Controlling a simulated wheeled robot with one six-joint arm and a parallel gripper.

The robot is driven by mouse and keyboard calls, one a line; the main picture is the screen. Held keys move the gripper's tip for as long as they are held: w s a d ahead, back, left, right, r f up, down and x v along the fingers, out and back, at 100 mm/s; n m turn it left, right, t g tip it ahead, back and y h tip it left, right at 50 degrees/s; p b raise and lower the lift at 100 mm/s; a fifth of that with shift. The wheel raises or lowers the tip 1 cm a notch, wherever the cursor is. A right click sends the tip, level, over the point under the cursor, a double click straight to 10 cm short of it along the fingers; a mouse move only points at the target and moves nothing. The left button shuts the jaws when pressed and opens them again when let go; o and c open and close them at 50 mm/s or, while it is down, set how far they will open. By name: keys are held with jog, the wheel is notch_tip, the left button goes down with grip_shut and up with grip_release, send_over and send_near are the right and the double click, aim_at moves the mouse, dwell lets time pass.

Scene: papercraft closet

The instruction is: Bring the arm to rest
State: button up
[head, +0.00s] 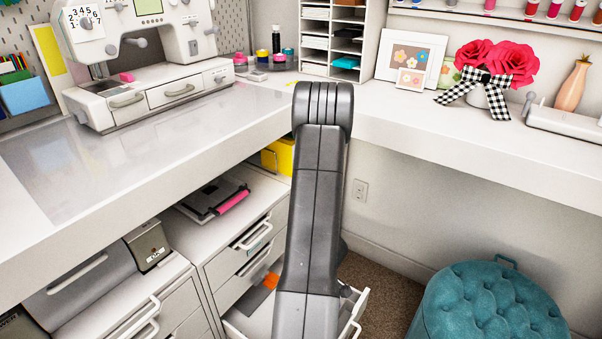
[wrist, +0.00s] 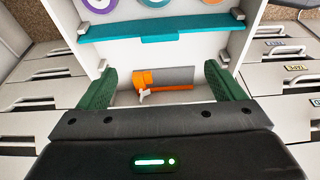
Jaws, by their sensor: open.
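My gripper (wrist: 160,78) shows in the wrist view with its two green fingers spread wide and nothing between them. Beyond the fingers lies an orange and grey item (wrist: 163,78) inside a white open drawer. In the head view my dark grey arm rises through the middle of the picture and bends at the top; my gripper is hidden there. The open drawer (head: 358,306) shows low in the head view, partly behind my arm, with the orange and grey item (head: 270,281) in it.
A white worktop (head: 190,130) runs left and right around my arm, with a sewing machine (head: 140,60) at left. A teal tufted stool (head: 490,300) stands at lower right. A teal strip (wrist: 155,27) crosses the wrist view; drawers with handles (wrist: 285,75) flank it.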

jog(key=b+x, duration=0.6)
jog(key=x, duration=0.6)
jog(key=shift+f+b, duration=0.15)
jog(key=shift+b, duration=0.25)
jog(key=shift+r+p, duration=0.35)
jog(key=shift+r, duration=0.05)
jog(key=shift+a+r, duration=0.1)
